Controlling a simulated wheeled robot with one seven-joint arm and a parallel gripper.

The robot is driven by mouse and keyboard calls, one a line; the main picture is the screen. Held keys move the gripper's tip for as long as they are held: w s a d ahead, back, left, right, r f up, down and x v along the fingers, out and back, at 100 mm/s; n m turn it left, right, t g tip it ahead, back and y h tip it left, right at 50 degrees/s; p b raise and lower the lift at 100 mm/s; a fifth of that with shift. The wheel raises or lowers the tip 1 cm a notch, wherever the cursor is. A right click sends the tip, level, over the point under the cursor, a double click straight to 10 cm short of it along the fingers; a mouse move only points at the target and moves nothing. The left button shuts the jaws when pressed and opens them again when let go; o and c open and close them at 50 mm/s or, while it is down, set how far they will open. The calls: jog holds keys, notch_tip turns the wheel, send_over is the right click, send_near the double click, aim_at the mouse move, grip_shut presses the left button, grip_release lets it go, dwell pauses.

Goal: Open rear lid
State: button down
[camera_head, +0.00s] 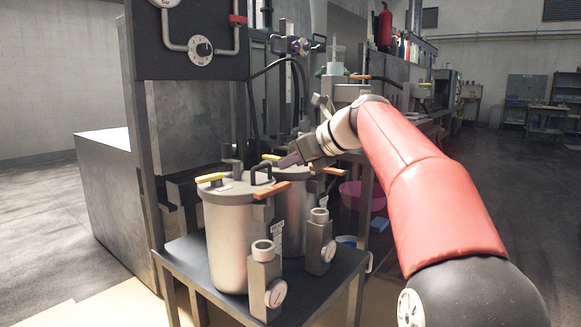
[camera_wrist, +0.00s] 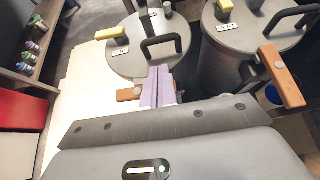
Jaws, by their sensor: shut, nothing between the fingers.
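The front canister (camera_head: 226,245) stands on the dark table with its lid (camera_wrist: 112,64) seated on top. The rear canister (camera_head: 294,215) stands behind it to the right, and its lid (camera_wrist: 245,38) also lies on its rim. Each lid has a black handle; the rear one's handle (camera_wrist: 287,17) shows at the wrist view's right. My gripper (camera_head: 284,161) is above the canisters, by the front lid's black handle (camera_head: 262,173). Its pale purple fingers (camera_wrist: 160,84) are together and empty. It partly hides the rear lid in the head view.
Orange clamp handles (camera_head: 271,190) stick out from the canister rims. Grey fittings (camera_head: 264,270) stand along the front of the table (camera_head: 212,280). A dark upright panel (camera_head: 190,45) rises behind at left. A pink tub (camera_head: 362,195) is to the right.

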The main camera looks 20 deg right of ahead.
aim_at(268, 184)
jog(key=b+x, duration=0.1)
jog(key=x, duration=0.6)
jog(key=shift+w+a+f, duration=0.1)
jog(key=shift+w, duration=0.05)
jog(key=shift+r+p, duration=0.35)
jog(key=shift+p, duration=0.25)
jog(key=shift+r+g+p, duration=0.3)
jog(key=shift+g+p, duration=0.1)
jog(key=shift+p, duration=0.35)
